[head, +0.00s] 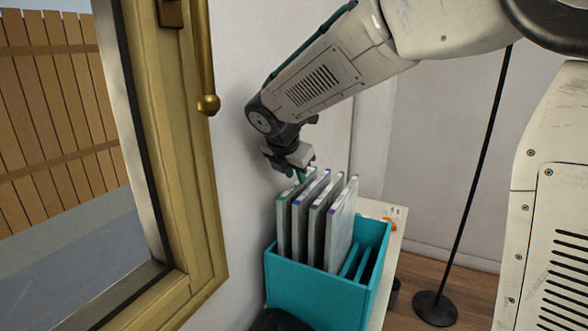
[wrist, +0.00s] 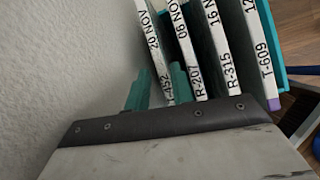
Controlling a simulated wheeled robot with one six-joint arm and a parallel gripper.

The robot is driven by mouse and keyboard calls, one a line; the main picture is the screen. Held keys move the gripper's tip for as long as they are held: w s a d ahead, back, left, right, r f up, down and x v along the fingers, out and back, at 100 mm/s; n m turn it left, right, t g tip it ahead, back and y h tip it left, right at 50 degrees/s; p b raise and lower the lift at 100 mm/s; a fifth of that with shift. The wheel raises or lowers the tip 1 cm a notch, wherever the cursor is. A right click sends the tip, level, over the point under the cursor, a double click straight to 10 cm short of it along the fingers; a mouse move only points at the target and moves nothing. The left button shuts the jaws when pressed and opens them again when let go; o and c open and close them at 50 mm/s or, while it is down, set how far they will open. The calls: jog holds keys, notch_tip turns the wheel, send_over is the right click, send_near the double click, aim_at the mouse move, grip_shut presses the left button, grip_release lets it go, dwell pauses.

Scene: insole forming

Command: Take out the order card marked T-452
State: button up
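Several thin upright cards stand in a teal box (head: 318,292). In the wrist view, the leftmost card (wrist: 150,30) reads "20 NOV" and "-452"; its first letter is hidden. To its right are cards R-207 (wrist: 186,30), R-315 (wrist: 217,30) and T-609 (wrist: 253,40). In the head view, the leftmost card (head: 284,225) is nearest the wall. My gripper (wrist: 160,90) is at the top of this card, with one teal finger on each side of it. A small gap shows between the left finger and the card, so the gripper looks open.
A white wall (head: 235,150) runs close along the left of the cards, beside a yellow window frame (head: 185,200). The box's right side has empty slots (head: 362,262). The box stands on a pale surface (head: 392,258). A black floor stand (head: 436,307) is at the right.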

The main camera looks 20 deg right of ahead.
aim_at(299, 185)
jog(key=x, duration=0.6)
grip_shut()
jog(key=shift+r, duration=0.1)
notch_tip(299, 185, up, 21)
dwell(1.9)
